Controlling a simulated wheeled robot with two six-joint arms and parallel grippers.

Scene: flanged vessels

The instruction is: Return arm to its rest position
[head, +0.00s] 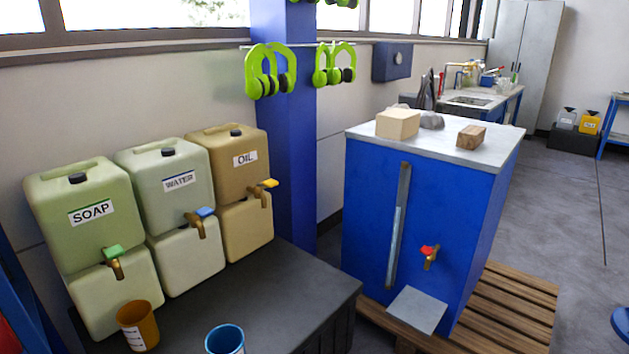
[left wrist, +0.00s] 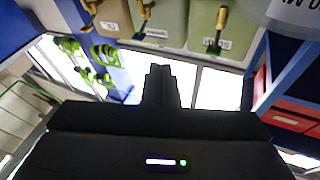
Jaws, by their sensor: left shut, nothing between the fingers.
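My left gripper (left wrist: 160,70) shows in the left wrist view, dark, with its fingers together and nothing between them. It is apart from the containers and taps seen at the top of that view. Neither of my grippers shows in the head view. My right gripper is in no view.
Soap (head: 85,205), water (head: 172,185) and oil (head: 235,160) containers with taps stand left. An orange cup (head: 138,328) and a blue cup (head: 226,340) stand before them on a dark bench (head: 290,290). A blue cabinet (head: 440,215) stands right on a wooden pallet (head: 515,300).

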